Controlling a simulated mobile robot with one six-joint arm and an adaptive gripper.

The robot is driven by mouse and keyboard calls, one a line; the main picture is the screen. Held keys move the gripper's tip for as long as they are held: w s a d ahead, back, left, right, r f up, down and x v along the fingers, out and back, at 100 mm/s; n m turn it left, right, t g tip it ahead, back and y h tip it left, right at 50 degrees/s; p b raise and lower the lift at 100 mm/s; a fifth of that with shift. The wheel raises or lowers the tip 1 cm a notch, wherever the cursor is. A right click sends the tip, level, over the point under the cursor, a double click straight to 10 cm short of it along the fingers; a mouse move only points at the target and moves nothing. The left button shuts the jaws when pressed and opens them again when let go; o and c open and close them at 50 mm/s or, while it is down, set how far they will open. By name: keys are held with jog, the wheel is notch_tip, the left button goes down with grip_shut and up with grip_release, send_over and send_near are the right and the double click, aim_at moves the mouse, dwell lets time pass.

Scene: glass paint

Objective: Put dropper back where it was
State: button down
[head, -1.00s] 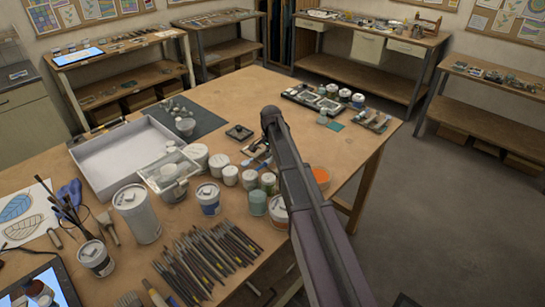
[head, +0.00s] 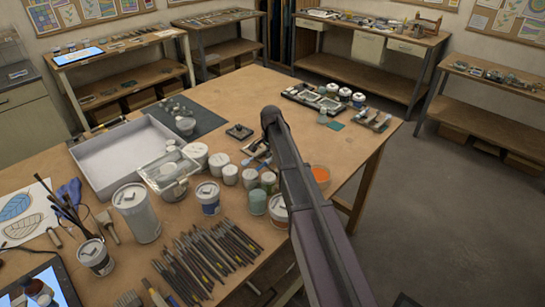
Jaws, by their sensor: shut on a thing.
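My gripper (head: 258,150) is over the middle of the main table, below the bent end of my dark arm. The arm hides much of it. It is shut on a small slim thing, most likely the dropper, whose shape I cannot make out. A small dark square holder (head: 239,131) lies on the table just left of my gripper. White-lidded jars stand close in front of it.
A white tray (head: 100,165), a clear box (head: 168,170) and a big white can (head: 136,212) stand to the left. Several brushes (head: 205,258) lie in front. The table's right part has bare room.

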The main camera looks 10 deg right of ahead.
jog(key=shift+f, duration=0.15)
jog(key=shift+c, duration=2.1)
grip_release()
